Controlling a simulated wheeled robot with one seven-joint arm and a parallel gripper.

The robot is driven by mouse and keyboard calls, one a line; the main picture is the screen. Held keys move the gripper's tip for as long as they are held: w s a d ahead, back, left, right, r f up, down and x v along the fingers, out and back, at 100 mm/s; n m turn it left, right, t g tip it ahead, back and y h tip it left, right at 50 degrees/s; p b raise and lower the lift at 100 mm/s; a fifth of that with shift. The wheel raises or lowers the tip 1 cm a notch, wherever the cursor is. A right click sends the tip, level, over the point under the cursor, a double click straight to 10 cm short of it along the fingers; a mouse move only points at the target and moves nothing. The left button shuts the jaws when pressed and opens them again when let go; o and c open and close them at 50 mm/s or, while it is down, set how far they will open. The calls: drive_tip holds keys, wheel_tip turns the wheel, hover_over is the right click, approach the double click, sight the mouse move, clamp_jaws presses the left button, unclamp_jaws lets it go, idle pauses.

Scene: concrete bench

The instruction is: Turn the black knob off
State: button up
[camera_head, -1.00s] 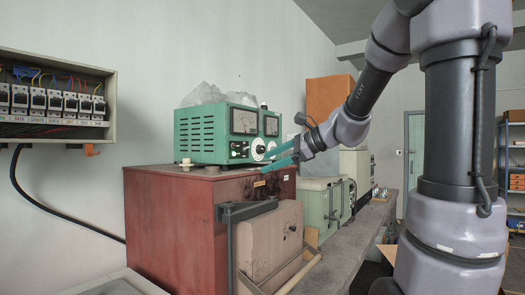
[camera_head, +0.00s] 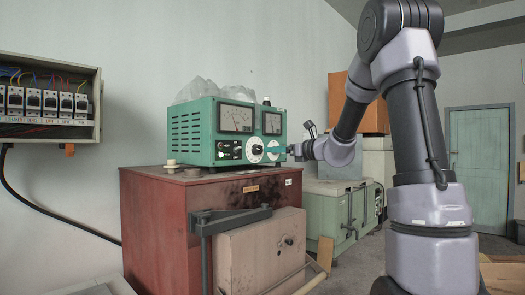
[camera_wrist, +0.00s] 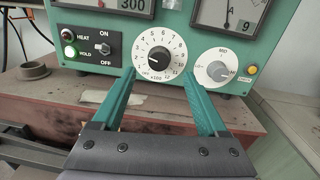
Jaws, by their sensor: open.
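The green instrument box (camera_head: 195,130) stands on a red cabinet. Its front has a large white numbered dial with a black knob (camera_wrist: 159,58) at its centre; the dial (camera_head: 257,150) also shows in the head view. A smaller white dial (camera_wrist: 218,72) marked MID is to its right. A toggle switch (camera_wrist: 103,49) between ON and OFF is to its left. My gripper (camera_wrist: 159,76) is open and empty, its two teal fingers pointing at the panel, the tips just below and either side of the large dial. They appear apart from the knob. In the head view my gripper (camera_head: 281,150) is at the panel's right side.
The red cabinet (camera_head: 150,215) has a pinkish door and black latch bar (camera_head: 235,218) in front. A small round cap (camera_wrist: 33,70) sits on its top at left. A light green cabinet (camera_head: 325,200) stands behind to the right. A breaker box (camera_head: 90,130) hangs at left.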

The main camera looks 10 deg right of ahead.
sight(260, 149)
drive_tip(key=x, duration=0.7)
clamp_jaws()
